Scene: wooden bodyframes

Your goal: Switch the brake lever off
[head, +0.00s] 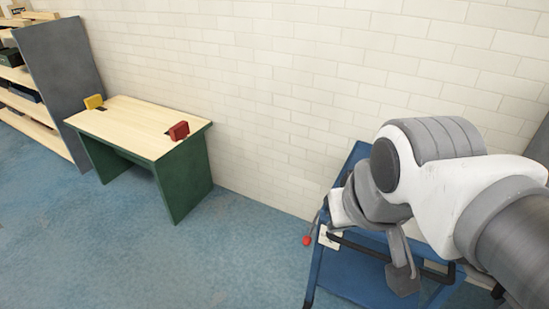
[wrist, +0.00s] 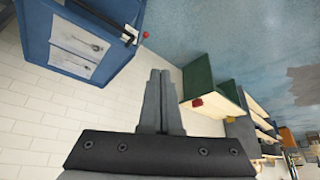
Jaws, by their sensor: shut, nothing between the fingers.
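A thin dark lever with a red knob (head: 306,240) hangs at the left side of the blue cart (head: 345,275). The knob also shows in the wrist view (wrist: 146,34), at the cart's corner beside a black bar. I take this as the brake lever; no on or off marking is readable. My gripper (wrist: 160,72) is shut and empty, its fingertips apart from the knob in the wrist view. In the head view my arm covers much of the cart, and I cannot make out the fingertips clearly there.
A green-sided table (head: 140,124) with a wooden top stands at left, with a yellow block (head: 93,101) and a red block (head: 179,131). Shelves (head: 20,85) and a grey panel (head: 62,80) stand beyond. The white brick wall (head: 260,80) runs behind. Blue floor is clear at front left.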

